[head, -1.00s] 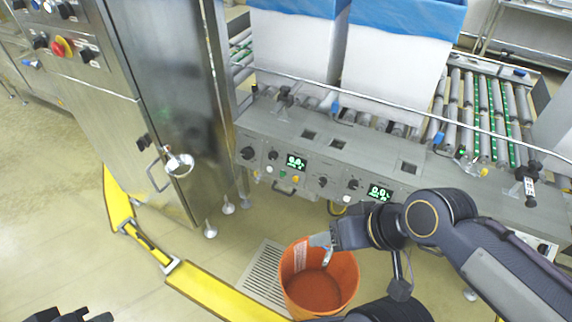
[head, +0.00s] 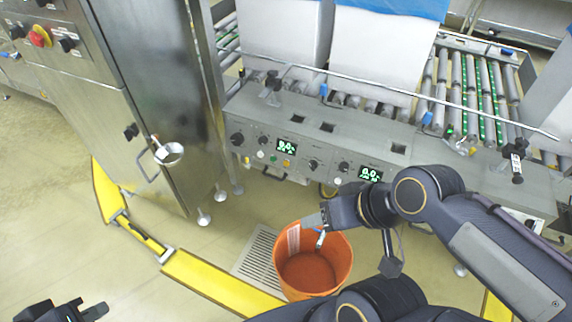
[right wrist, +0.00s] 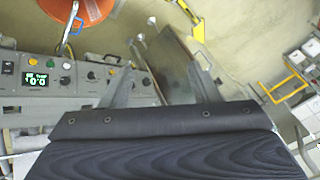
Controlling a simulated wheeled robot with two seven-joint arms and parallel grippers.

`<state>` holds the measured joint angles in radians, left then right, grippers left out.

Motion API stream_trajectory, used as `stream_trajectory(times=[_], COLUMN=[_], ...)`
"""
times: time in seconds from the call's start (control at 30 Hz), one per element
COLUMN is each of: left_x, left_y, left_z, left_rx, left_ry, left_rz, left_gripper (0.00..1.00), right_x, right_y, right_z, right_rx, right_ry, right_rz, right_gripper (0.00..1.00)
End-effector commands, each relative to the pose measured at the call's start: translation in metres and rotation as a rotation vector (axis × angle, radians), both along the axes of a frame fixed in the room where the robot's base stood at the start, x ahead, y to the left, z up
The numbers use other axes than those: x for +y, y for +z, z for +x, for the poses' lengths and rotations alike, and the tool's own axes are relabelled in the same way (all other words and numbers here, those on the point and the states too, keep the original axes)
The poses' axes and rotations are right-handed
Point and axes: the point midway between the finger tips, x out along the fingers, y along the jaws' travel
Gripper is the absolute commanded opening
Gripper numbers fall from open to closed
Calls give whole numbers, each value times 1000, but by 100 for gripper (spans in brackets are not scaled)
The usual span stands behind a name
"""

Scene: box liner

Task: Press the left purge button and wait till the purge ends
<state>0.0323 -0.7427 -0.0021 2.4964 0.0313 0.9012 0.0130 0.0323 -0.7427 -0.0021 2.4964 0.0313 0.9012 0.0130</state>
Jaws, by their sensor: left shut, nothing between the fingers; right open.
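The grey control panel (head: 300,150) runs along the front of the roller machine. Its left half has a lit green display (head: 287,146), a black knob (head: 237,138), a green button (head: 273,157) and a yellow button (head: 287,162). Its right half has a similar display (head: 370,174). Labels are too small to tell which button is the purge one. My left gripper (head: 97,311) is shut and empty at the bottom left corner, far from the panel.
The orange bucket (head: 338,262) stands on the floor beside a drain grate (head: 258,252). A yellow barrier (head: 210,283) curves across the floor. A steel cabinet (head: 150,90) with a handle stands at left. White boxes with blue liners (head: 385,50) stand on rollers behind a rail.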

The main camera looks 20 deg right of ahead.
Motion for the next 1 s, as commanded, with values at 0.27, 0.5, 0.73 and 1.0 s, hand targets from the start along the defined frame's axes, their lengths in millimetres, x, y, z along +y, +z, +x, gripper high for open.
stream_trajectory(times=[0.27, 0.5, 0.73, 1.0], left_x=[0, 0, 0, 0], left_y=[0, 0, 0, 0], left_z=[0, 0, 0, 0], left_rx=[0, 0, 0, 0], left_ry=[0, 0, 0, 0], left_rz=[0, 0, 0, 0], left_gripper=[0, 0, 0, 0], right_x=[0, 0, 0, 0], right_y=[0, 0, 0, 0], right_z=[0, 0, 0, 0], right_rx=[0, 0, 0, 0], right_ry=[0, 0, 0, 0], right_rz=[0, 0, 0, 0], right_gripper=[18, 0, 0, 0])
